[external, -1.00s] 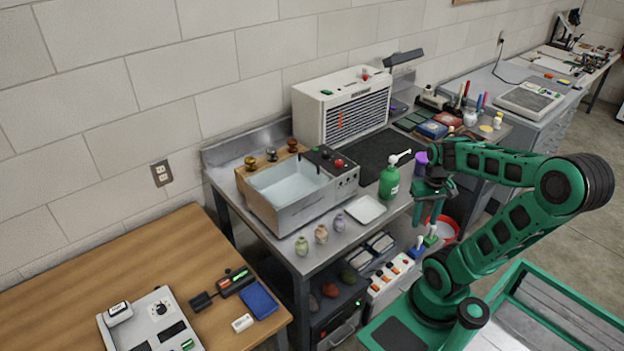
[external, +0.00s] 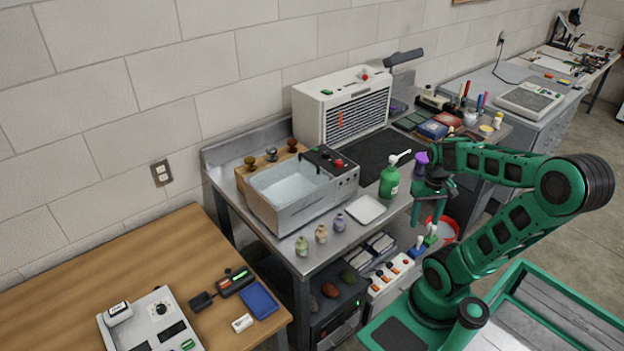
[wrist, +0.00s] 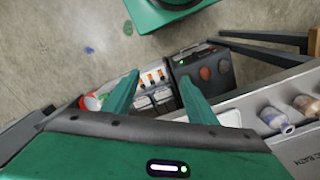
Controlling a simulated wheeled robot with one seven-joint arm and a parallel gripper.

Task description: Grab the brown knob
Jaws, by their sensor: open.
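Three round knobs stand in a row on a wooden board behind the steel basin in the external view. The right one is a dark brown knob (external: 292,145). The left one, a duller yellowish-brown knob (external: 250,162), is also brownish. The middle one is a silver knob (external: 271,154). My gripper (external: 429,222) points down, empty and open, off the bench's front edge, well to the right of the knobs. In the wrist view my gripper (wrist: 158,82) has its fingers spread with nothing held. The knobs do not show in the wrist view.
The steel basin (external: 262,209) and a green pump bottle (external: 389,183) stand between my gripper and the knobs. A white dish (external: 366,210) and small vases (external: 321,234) line the bench's front. A white slatted unit (external: 322,115) stands right of the knobs.

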